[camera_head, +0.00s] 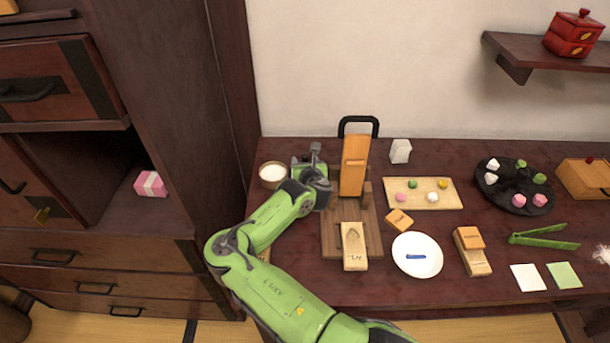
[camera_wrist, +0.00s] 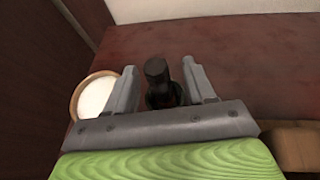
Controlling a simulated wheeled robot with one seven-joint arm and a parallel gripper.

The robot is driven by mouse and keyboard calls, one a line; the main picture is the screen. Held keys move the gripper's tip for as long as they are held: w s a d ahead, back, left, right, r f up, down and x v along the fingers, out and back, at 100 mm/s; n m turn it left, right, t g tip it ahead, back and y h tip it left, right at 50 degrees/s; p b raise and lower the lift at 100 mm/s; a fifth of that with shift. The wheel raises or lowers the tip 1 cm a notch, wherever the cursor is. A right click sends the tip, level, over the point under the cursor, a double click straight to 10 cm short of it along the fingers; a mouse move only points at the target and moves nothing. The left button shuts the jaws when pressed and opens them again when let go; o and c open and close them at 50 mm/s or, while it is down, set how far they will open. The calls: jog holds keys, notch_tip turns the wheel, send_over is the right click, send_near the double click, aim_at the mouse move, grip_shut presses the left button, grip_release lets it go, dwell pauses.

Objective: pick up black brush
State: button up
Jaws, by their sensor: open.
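My gripper (camera_head: 315,152) is over the left part of the dark red table, between a small bowl of white contents and a wooden stand. In the wrist view its two grey fingers (camera_wrist: 161,70) are apart. A dark, rounded upright thing, which looks like the black brush (camera_wrist: 157,73), shows between the fingers. Its lower part is hidden by the gripper body, and I cannot tell whether a finger touches it. In the head view I cannot make out the brush; my gripper and wrist cover that spot.
The bowl (camera_head: 272,172) stands close on the left of my gripper. The wooden stand (camera_head: 354,166) rises close on the right. A dark cabinet (camera_head: 165,100) is at the left. A board of sweets (camera_head: 452,186), a white plate (camera_head: 404,268) and green tongs (camera_head: 545,241) lie further right.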

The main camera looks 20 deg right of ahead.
jog(key=shift+w+f, duration=0.1)
jog(key=shift+w, duration=0.1)
jog(key=shift+c, duration=0.3)
grip_shut()
notch_tip(320, 180, up, 10)
jog(key=p, duration=0.7)
jog(key=shift+s+p, duration=0.1)
jog(key=shift+p, duration=0.2)
